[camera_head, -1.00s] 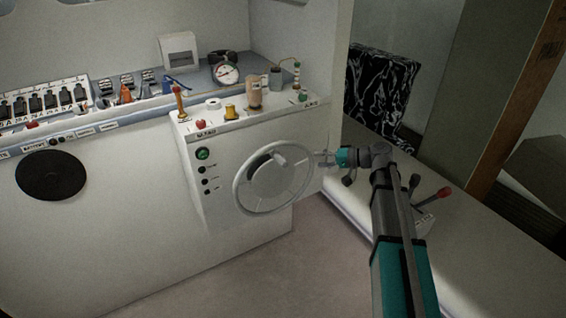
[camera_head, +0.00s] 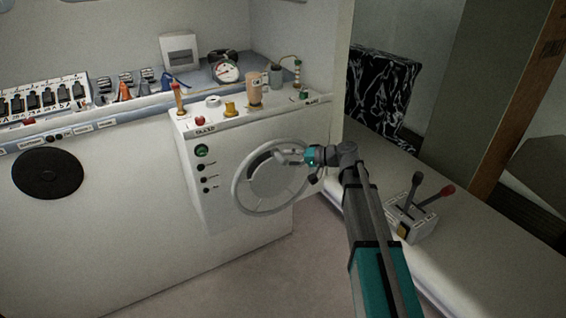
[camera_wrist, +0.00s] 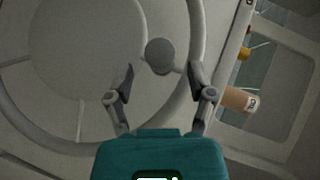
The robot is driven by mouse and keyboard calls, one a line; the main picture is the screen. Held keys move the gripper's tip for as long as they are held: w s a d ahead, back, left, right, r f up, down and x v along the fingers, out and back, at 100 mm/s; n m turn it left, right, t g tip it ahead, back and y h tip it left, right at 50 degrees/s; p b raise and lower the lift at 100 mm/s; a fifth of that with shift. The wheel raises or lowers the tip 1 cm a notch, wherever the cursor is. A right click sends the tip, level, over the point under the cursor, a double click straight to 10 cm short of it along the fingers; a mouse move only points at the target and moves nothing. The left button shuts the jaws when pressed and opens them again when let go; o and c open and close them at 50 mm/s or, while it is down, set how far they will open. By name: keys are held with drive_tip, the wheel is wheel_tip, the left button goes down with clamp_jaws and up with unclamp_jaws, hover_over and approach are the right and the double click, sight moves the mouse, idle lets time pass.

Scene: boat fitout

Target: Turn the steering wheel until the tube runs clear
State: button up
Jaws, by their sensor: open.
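The steering wheel (camera_head: 240,192) is grey, with a round hub and spokes, on the front of a white console. It also fills much of the wrist view (camera_wrist: 197,30). A round grey knob (camera_wrist: 160,56) on the wheel lies just ahead of my gripper (camera_wrist: 160,78), centred between its fingers. My gripper is open, and I see no contact with the knob. In the head view my gripper (camera_head: 289,157) is at the wheel's upper right. A small upright tube (camera_head: 297,70) with green bands stands at the console's back right; its contents are too small to tell.
On the console top are a brown bottle (camera_head: 254,89), a yellow spool (camera_head: 230,108) and a red button (camera_head: 199,121). A dial gauge (camera_head: 226,71) stands behind. A lever box (camera_head: 410,222) sits on the bench at right. The floor below the wheel is clear.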

sight(282, 159)
drive_tip(key=shift+b+x, duration=0.3)
drive_tip(key=shift+x, duration=1.35)
clamp_jaws()
drive_tip(key=shift+d, duration=0.15)
